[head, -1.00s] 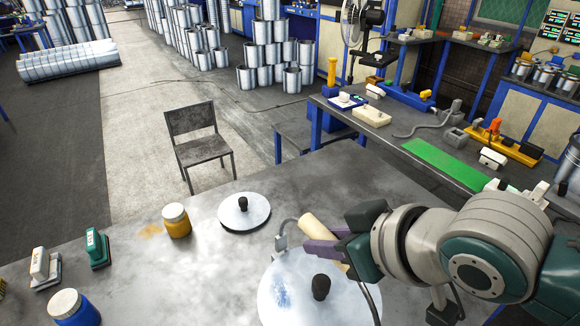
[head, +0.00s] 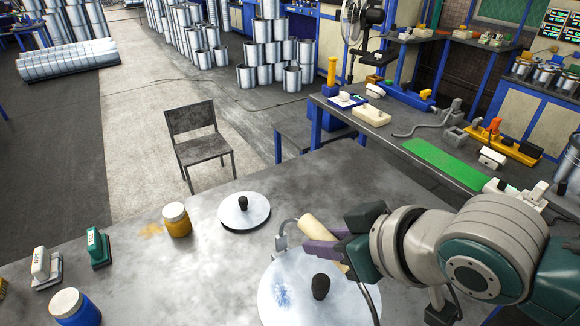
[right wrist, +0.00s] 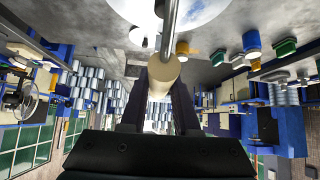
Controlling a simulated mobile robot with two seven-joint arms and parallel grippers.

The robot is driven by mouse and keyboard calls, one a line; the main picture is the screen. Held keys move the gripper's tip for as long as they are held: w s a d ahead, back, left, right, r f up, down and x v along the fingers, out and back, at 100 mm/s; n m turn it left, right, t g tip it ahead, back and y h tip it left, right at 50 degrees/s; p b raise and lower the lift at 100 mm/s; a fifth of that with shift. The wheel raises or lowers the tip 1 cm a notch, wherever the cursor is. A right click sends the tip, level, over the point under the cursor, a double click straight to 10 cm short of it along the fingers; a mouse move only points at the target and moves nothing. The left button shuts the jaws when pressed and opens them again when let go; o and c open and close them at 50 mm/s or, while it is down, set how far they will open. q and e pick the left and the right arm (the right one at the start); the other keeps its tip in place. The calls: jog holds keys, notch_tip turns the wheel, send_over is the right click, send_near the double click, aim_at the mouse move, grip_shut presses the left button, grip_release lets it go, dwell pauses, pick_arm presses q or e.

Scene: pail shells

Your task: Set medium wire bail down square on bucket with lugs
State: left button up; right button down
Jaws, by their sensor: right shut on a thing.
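The wire bail (head: 287,222) has a cream cylindrical grip (head: 314,227). My right gripper (head: 330,246) is shut on this grip, which also lies between the fingers in the right wrist view (right wrist: 165,74). The bail's wire curves down at the left to a small grey fitting (head: 280,243) by the rim, and down at the right past the lid. I cannot tell whether the wire ends touch the lugs. The bucket shows from above as a round pale lid (head: 285,298) with a black knob (head: 321,287); its walls are hidden. My left gripper is not in view.
A smaller lid with a black knob (head: 243,213) lies behind on the grey table. A yellow jar (head: 177,222), a green-handled tool (head: 98,249), a white-handled tool (head: 44,265) and a blue jar (head: 75,308) stand at the left.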

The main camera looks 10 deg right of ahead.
aim_at(364, 290)
dwell(0.3)
jog(key=shift+f, duration=0.15)
dwell(0.3)
jog(key=shift+f+b, duration=0.7)
jog(key=shift+f, duration=0.3)
jog(key=shift+f+b, duration=0.75)
jog(key=shift+f, duration=0.2)
jog(key=c, duration=0.6)
grip_release()
jog(key=shift+o, duration=0.2)
jog(key=p+v, duration=0.1)
jog(key=v, duration=0.8)
jog(key=shift+s+d+r, duration=0.1)
jog(key=shift+s+r, duration=0.1)
jog(key=shift+r, duration=0.05)
jog(key=shift+s+r, duration=0.1)
jog(key=shift+s, duration=0.05)
